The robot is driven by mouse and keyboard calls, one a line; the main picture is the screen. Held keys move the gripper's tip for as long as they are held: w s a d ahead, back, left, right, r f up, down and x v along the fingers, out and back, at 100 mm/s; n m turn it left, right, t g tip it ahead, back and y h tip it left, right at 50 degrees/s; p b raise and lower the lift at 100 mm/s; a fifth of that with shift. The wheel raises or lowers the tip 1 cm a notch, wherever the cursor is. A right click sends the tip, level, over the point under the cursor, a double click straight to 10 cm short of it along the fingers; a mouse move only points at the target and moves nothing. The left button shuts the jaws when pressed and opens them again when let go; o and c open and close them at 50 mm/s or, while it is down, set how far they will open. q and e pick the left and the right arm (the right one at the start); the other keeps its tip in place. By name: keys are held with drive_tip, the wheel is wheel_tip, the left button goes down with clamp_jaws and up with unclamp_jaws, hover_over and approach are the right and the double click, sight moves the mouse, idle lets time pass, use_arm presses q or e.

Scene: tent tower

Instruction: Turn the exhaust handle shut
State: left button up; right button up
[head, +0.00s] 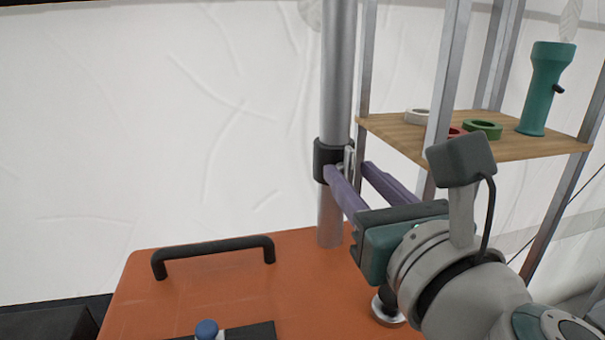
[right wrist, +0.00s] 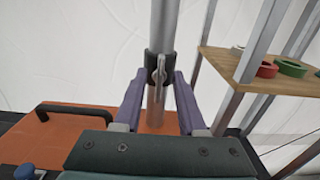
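The exhaust pipe (head: 336,70) is a grey metal tube rising from an orange box top, with a black collar (head: 325,160) around it. The small metal handle (head: 349,160) on the collar points roughly up and down, along the pipe; it also shows in the right wrist view (right wrist: 161,72). My right gripper (head: 350,172) has its purple fingers apart, at collar height. In the right wrist view the fingertips (right wrist: 159,80) lie left and right of the collar and handle, with gaps visible. Whether either finger touches the handle I cannot tell. My left gripper is not in view.
The orange box top (head: 210,290) carries a black bar handle (head: 215,250) and a blue knob (head: 206,329). A metal-framed shelf (head: 510,148) stands right, holding a green flashlight (head: 543,90) and tape rolls (head: 482,129). White tent fabric is behind.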

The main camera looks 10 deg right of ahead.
drive_tip(key=shift+c, duration=0.3)
clamp_jaws()
